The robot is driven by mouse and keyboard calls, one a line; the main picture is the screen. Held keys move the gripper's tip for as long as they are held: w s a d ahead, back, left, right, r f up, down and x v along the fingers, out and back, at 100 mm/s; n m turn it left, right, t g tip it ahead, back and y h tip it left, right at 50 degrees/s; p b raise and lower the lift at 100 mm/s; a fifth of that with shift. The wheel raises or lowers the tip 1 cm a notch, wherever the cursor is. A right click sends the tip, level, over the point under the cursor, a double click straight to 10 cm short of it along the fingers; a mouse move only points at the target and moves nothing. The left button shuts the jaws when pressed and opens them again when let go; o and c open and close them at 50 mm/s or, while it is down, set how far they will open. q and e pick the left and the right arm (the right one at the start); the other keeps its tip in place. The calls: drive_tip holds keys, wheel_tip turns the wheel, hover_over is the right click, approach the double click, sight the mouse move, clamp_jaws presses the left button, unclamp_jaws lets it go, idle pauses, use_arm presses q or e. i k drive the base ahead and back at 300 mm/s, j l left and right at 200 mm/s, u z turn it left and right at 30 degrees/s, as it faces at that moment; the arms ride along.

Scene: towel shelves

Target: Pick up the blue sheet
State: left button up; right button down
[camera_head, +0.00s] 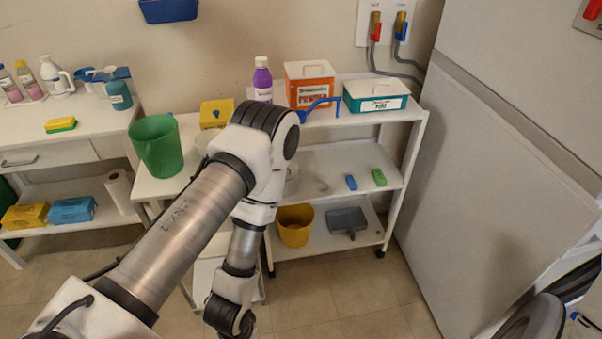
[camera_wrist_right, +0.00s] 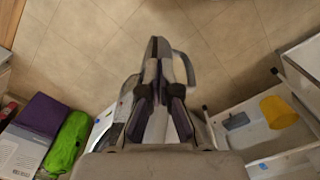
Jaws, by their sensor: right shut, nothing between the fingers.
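I cannot make out a blue sheet in either view. In the right wrist view my right gripper (camera_wrist_right: 160,60) points out over the tiled floor. Its dark fingers are together, with nothing held between them. A pale grey curved piece shows beside the fingers; I cannot tell what it is. My left arm crosses the head view from the lower left, and its gripper lies out of the picture. A dark purple folded item or box (camera_wrist_right: 40,113) and a bright green bundle (camera_wrist_right: 68,140) show at the left of the right wrist view.
Floor (camera_head: 335,295) before the cart is clear.

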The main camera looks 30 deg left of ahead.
sight(349, 179)
drive_tip(key=u, duration=0.5)
drive_tip(key=i+j+z, duration=0.15)
drive_tip(key=z, duration=0.35)
drive_tip(key=i+j+z, duration=0.3)
drive_tip(key=z, duration=0.2)
drive_tip(key=i+j+z, duration=0.15)
drive_tip(key=j+z, duration=0.15)
drive_tip(key=z, duration=0.2)
drive_tip(key=i+j, duration=0.1)
drive_tip(key=j, duration=0.2)
drive_tip(key=i+j, duration=0.1)
drive_tip(key=j, duration=0.15)
drive_tip(key=i+j, duration=0.1)
drive_tip(key=j, duration=0.2)
